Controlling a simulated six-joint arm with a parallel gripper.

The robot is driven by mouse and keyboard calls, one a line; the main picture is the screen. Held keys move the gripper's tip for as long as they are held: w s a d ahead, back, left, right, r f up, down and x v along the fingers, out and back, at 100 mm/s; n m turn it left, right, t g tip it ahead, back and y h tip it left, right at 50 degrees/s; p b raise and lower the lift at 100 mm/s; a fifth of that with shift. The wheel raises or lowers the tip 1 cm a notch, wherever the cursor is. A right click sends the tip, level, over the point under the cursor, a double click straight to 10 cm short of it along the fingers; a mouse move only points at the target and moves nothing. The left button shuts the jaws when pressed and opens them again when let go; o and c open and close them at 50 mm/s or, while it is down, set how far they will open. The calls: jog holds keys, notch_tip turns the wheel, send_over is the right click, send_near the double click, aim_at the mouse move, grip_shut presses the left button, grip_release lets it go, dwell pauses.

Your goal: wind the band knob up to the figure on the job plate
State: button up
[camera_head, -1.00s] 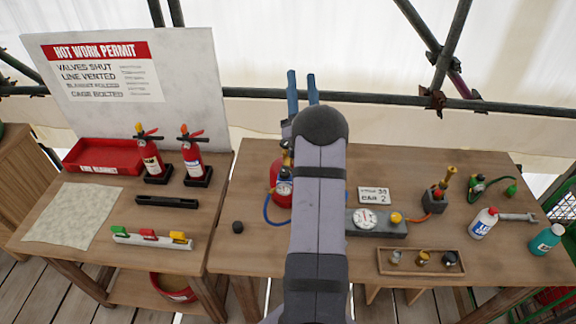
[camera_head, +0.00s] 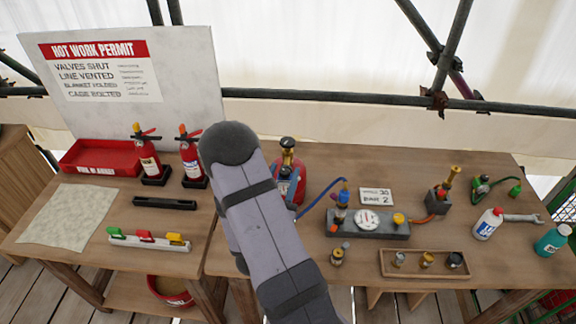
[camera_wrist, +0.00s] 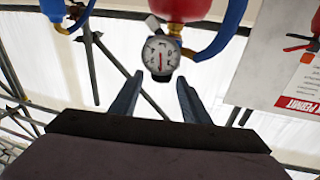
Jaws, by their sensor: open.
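The job plate (camera_head: 375,196) is a white card behind the grey block; it shows a "2" on its lower line, the rest too small to read surely. A red cylinder (camera_head: 301,178) with a dark and brass top (camera_head: 287,146) stands left of the block. In the wrist view a round white gauge (camera_wrist: 160,54) with a red needle sits beside a red body (camera_wrist: 182,8). A dark piece shows at the gauge's edge; I cannot tell which part is the band knob. My gripper (camera_wrist: 158,82) is open, its blue fingers either side below the gauge, nothing held.
The grey block (camera_head: 345,229) carries another gauge (camera_head: 368,220) and a yellow knob (camera_head: 398,218). A blue hose (camera_head: 320,198) runs to it. Two extinguishers (camera_head: 149,160) stand left.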

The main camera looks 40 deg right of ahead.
aim_at(286, 169)
jog(key=shift+s+a+f+n+y, duration=0.3)
jog(key=shift+s+a+f, duration=0.15)
jog(key=shift+a, duration=0.2)
jog(key=p+x, duration=0.3)
jog(key=x, duration=0.2)
jog(key=shift+w+d+r, duration=0.15)
jog(key=shift+d+r, duration=0.05)
jog(key=shift+d, duration=0.05)
jog(key=shift+f+p+x, duration=0.25)
jog(key=shift+p+x, duration=0.15)
jog(key=shift+x, duration=0.55)
jog(key=shift+c, duration=0.7)
jog(key=c, duration=0.9)
